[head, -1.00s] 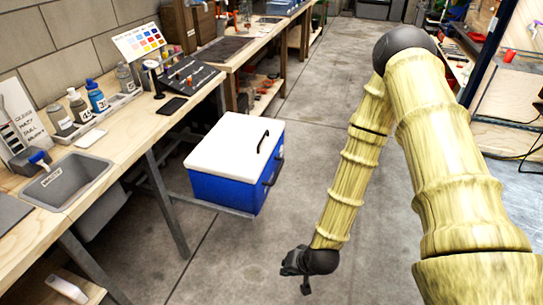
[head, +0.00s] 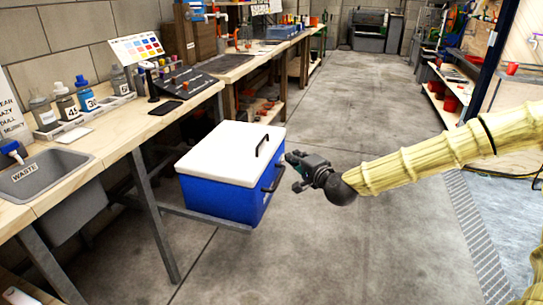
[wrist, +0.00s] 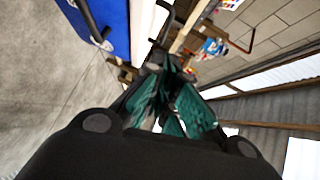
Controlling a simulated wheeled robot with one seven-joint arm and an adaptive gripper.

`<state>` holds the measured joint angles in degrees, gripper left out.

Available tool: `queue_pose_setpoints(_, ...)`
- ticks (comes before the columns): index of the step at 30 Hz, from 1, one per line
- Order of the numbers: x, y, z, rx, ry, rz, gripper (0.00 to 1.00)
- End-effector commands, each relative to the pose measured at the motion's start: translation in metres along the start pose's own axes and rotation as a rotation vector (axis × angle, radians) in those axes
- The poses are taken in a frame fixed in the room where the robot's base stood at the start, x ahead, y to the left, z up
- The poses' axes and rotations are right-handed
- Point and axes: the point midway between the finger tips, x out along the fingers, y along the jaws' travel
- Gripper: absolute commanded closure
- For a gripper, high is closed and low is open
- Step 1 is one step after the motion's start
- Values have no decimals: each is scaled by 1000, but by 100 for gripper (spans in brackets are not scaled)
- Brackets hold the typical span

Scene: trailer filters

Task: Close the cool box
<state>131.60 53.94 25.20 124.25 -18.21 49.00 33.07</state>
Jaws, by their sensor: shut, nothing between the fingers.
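The cool box (head: 224,188) has a blue body and a white lid (head: 232,150) with a dark handle on top. The lid lies flat over the body in the head view, with no gap that I can make out. A second dark handle (head: 273,178) is on its right side. My gripper (head: 293,172) is just right of the box, pointing toward it, apart from the handles as far as I can tell. The gripper is shut and empty. In the wrist view the blue body (wrist: 103,22) is at upper left, past the green-padded fingers (wrist: 178,105).
The box rests on a low grey shelf (head: 205,218) beside the workbench (head: 125,135). A bench leg (head: 153,215) stands left of it. A waste sink (head: 45,172) and bottles are on the bench. The concrete floor right of the box is clear.

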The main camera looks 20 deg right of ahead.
Motion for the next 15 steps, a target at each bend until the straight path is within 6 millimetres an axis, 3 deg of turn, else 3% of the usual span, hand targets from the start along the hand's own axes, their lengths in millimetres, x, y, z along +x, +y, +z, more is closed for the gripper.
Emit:
queue_pose_setpoints(5,9,-3,-4,6,6,-11,100)
queue_pose_setpoints(15,61,-1,-3,5,5,-9,100)
